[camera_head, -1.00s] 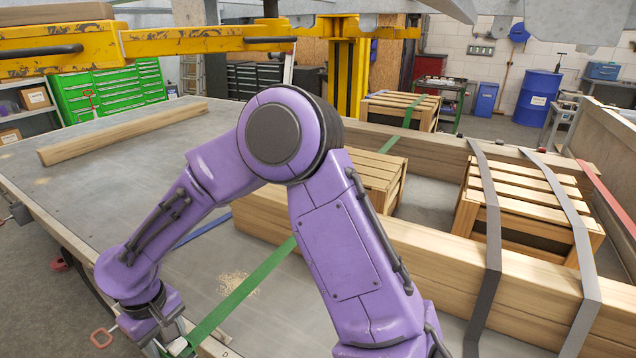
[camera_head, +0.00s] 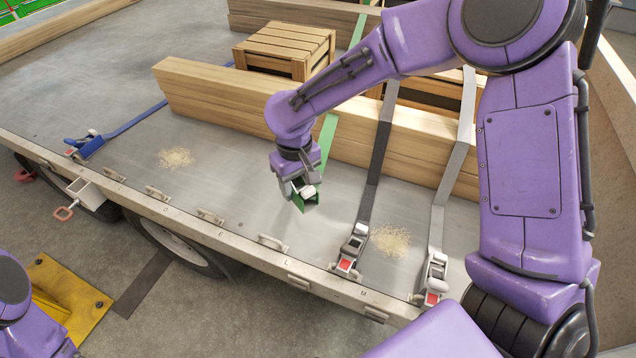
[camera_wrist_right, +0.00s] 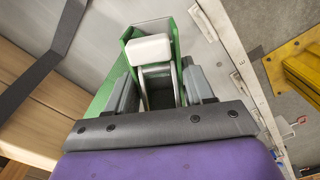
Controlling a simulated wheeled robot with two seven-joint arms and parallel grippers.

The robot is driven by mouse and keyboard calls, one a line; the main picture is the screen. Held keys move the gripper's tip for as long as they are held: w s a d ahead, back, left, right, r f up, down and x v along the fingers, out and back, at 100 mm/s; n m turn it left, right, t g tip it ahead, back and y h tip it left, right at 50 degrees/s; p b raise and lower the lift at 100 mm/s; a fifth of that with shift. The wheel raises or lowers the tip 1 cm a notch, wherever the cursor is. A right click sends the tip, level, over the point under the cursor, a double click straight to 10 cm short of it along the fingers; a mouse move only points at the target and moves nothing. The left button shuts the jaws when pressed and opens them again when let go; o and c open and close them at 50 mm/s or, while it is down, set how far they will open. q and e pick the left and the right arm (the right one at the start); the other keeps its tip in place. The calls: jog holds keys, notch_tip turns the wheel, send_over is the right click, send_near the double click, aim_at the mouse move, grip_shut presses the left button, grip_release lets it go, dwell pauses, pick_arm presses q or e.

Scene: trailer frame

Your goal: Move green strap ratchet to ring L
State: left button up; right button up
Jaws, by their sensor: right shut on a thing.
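The green strap ratchet (camera_head: 306,201) has a green frame and a white-grey handle. My right gripper (camera_head: 302,186) is shut on it and holds it over the trailer deck, inward of the near edge. The green strap (camera_head: 326,138) runs from it up over the timber beam. In the right wrist view the ratchet (camera_wrist_right: 172,38) sits between the fingers (camera_wrist_right: 160,90), its pale handle toward the camera. Ring L (camera_head: 298,281) appears to be the small metal ring by the letter L on the edge rail, below the ratchet in the picture. My left gripper is out of view.
Two grey strap ratchets (camera_head: 350,250) (camera_head: 433,275) stand at the edge, right of ring L. A blue strap ratchet (camera_head: 86,144) lies at the left. The timber beam (camera_head: 220,97) and crates (camera_head: 284,48) are behind. The deck between beam and rail is mostly clear.

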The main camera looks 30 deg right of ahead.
jog(key=n+p, duration=0.1)
jog(key=n, duration=0.1)
jog(key=w+n+p, duration=0.1)
jog(key=n, duration=0.1)
jog(key=n+p, duration=0.1)
jog(key=shift+w+a+f+n+p, duration=0.15)
jog(key=shift+w+a+n+p, duration=0.1)
jog(key=shift+a+n+p, duration=0.15)
jog(key=n+p, duration=0.1)
jog(key=n, duration=0.1)
jog(key=w+a+f+n+p, duration=0.1)
jog(key=n, duration=0.2)
jog(key=f+n+p, duration=0.1)
jog(key=n, duration=0.1)
jog(key=shift+w+a+f+p, duration=0.2)
jog(key=shift+w+p, duration=0.05)
jog(key=shift+p, duration=0.15)
jog(key=shift+s+a+f+n+b, duration=0.1)
jog(key=shift+a+f+n+b, duration=0.25)
jog(key=shift+f+n, duration=1.55)
jog(key=shift+a+f+n+b, duration=0.1)
jog(key=shift+a+f+n, duration=0.4)
jog(key=shift+f+n, duration=1.4)
jog(key=shift+s+a+f+n+b, duration=0.1)
jog(key=shift+a+f+n+b, duration=0.25)
jog(key=shift+f+n, duration=1.55)
jog(key=shift+a, duration=0.1)
jog(key=o, duration=1.4)
jog(key=shift+r, duration=0.15)
